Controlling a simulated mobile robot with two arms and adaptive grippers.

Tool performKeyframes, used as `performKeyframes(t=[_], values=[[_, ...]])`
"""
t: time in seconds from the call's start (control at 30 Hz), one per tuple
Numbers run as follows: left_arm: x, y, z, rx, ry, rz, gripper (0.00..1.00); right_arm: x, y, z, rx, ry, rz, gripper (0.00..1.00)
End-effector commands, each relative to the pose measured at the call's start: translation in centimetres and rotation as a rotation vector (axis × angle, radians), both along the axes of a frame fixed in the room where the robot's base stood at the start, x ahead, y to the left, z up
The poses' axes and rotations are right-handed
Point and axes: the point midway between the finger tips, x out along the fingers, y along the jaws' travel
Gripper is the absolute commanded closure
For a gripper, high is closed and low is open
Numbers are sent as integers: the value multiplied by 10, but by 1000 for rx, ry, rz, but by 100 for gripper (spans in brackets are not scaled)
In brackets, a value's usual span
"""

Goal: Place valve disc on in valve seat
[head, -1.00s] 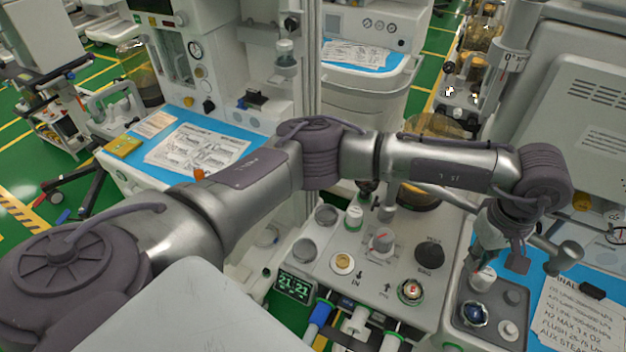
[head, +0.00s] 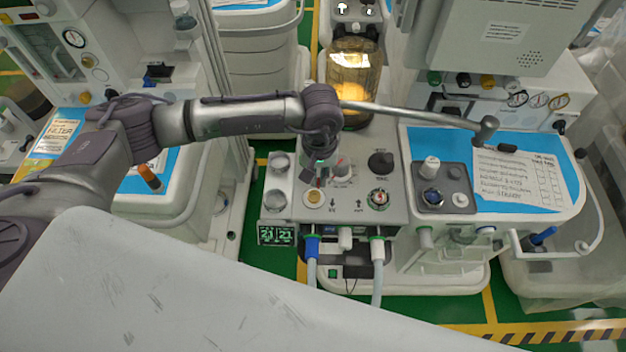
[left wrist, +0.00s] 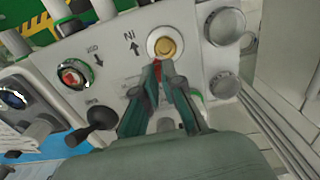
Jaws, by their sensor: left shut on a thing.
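My left gripper (head: 315,178) is over the middle machine's grey panel, just behind the brass-coloured valve seat (head: 314,198) marked IN. In the left wrist view my fingers (left wrist: 158,68) are shut on a small red piece (left wrist: 157,70), which I take to be the valve disc. Only a thin sliver of it shows between the fingertips. The fingertips are beside the lower edge of the brass seat (left wrist: 166,46); I cannot tell their height above it. A second seat (head: 378,198) with a red centre sits to the right. My right gripper is not in view.
A dark tray (head: 443,187) with knobs lies on the right cart. An amber canister (head: 354,80) stands behind.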

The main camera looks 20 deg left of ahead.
Motion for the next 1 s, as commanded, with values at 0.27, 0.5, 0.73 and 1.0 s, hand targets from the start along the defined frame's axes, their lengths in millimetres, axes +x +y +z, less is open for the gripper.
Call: performKeyframes(t=[0.27, 0.5, 0.73, 1.0], values=[[-6, 10, -20, 0, 3, 1, 100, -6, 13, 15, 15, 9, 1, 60], [-5, 10, -47, 0, 0, 0, 100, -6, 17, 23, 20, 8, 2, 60], [-5, 10, -48, -1, -1, -1, 100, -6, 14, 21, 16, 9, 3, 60], [-5, 10, -50, -1, -1, 0, 73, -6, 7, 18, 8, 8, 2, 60]])
